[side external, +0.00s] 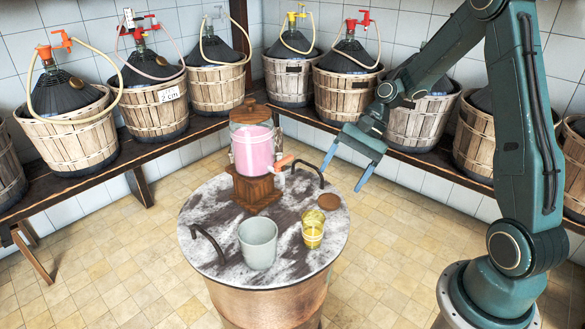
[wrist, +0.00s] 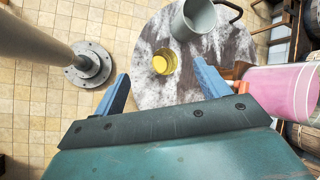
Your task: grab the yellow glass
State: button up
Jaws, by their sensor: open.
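The yellow glass (side external: 313,232) stands upright near the right front edge of the round marbled tabletop (side external: 215,205). In the wrist view the yellow glass (wrist: 163,62) shows beyond and between the two blue fingers. My gripper (side external: 346,172) is open and empty. It hangs above and behind the glass, off the right edge of the tabletop, apart from everything. In the wrist view my gripper (wrist: 162,85) has its fingers spread wide, with the right fingertip close to the glass in the picture.
A grey cup (side external: 258,245) stands left of the glass. A brown round coaster (side external: 329,201) lies behind it. A pink-filled dispenser (side external: 254,150) on a wooden stand is at the back. Dark curved handles (side external: 209,241) rise at the table edge. Basketed demijohns (side external: 215,88) line the wall benches.

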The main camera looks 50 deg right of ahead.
aim_at(313, 232)
jog(key=d+f+m+t+y, duration=0.1)
jog(key=d+f+m+y, duration=0.1)
jog(key=f+m, duration=0.3)
jog(key=d+f+m+t+y, duration=0.2)
jog(key=d+f+m+y, duration=0.1)
jog(key=f, duration=0.5)
jog(key=shift+s+d+f+m+t+y, duration=0.2)
jog(key=shift+d+f+m+t+y, duration=0.1)
jog(key=shift+d+m, duration=0.55)
jog(key=shift+a, duration=0.1)
jog(key=shift+x, duration=4.3)
jog(key=shift+f, duration=0.15)
jog(key=shift+x, duration=2.5)
jog(key=shift+s, duration=0.15)
jog(key=shift+c, duration=0.4)
jog(key=c, duration=1.1)
